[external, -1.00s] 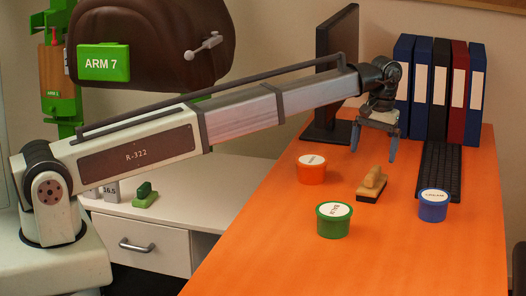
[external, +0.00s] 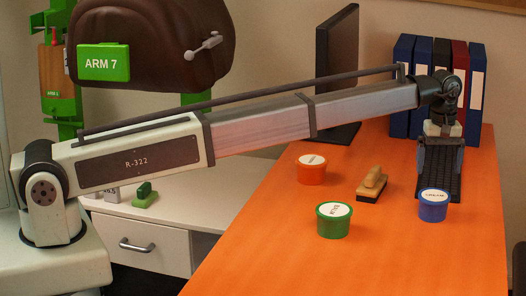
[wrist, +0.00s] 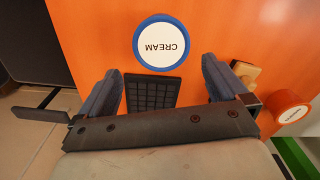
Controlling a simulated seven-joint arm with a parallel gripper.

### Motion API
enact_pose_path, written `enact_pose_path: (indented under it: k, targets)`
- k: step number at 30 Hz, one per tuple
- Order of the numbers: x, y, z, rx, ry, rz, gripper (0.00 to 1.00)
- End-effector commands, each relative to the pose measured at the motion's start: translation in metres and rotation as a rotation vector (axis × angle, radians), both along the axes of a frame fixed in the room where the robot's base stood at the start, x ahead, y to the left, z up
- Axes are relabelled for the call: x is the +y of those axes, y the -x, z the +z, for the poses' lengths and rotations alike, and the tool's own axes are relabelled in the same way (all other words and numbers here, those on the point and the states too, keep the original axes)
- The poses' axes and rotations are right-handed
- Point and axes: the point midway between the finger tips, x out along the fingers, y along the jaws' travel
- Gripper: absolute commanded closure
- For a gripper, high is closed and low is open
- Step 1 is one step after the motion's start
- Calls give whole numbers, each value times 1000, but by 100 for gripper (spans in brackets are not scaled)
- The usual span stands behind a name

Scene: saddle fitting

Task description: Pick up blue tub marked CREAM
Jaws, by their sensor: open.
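The blue tub (external: 434,207) has a white lid marked CREAM and stands upright on the orange table, at the right in the external view. In the wrist view its lid (wrist: 162,44) is ahead of the fingers, near the top of the picture. My gripper (external: 440,172) is open and empty. It is above the keyboard, behind the blue tub and apart from it. In the wrist view the gripper (wrist: 160,72) shows its two blue-grey fingers spread wide, with the dark keyboard between them.
A green tub (external: 333,221), an orange tub (external: 311,171) and a wooden-handled block (external: 372,186) stand left of the blue tub. The keyboard (external: 437,178) lies behind it. Several binders (external: 473,95) and a monitor (external: 337,70) stand at the back. The table's front is clear.

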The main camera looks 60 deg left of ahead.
Motion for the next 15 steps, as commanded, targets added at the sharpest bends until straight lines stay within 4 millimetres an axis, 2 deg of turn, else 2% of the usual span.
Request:
enact_pose_path:
  k: [1,4,15]
  targets:
    - [0,1,-10,2,0,0,0]
    - [0,1,-23,1,0,0,0]
    - [-1,3,-47,1,0,-1,0]
